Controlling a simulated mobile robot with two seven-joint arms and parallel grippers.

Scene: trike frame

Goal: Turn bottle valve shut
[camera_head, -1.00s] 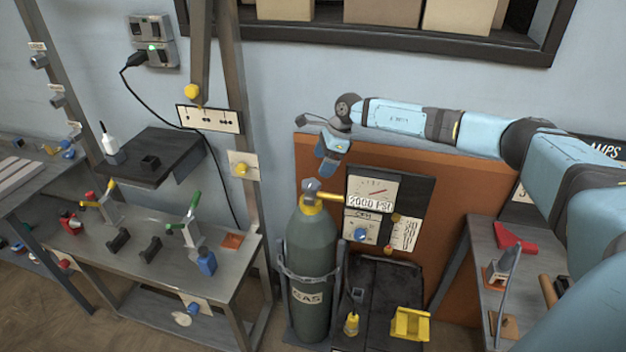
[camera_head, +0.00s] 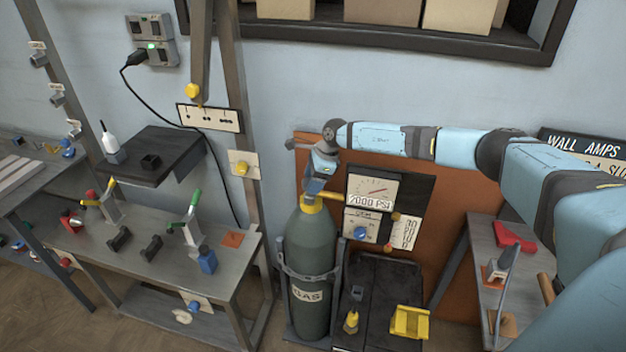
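The dark green gas bottle (camera_head: 312,255) stands upright, with a brass-yellow fitting (camera_head: 312,203) at its neck running right toward the gauge panel. My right gripper (camera_head: 316,186) points down at the bottle's top, directly over the valve. The valve knob is mostly hidden behind the fingers, and I cannot tell whether they touch or grip it. The gauge (camera_head: 372,189) beside it reads 2000 PSI. My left gripper is not in view.
A bracket with a chain (camera_head: 306,276) surrounds the bottle. The orange panel (camera_head: 445,235) is behind it. A workbench (camera_head: 125,265) with clamps stands left, another bench (camera_head: 485,262) right. My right arm spans the upper right.

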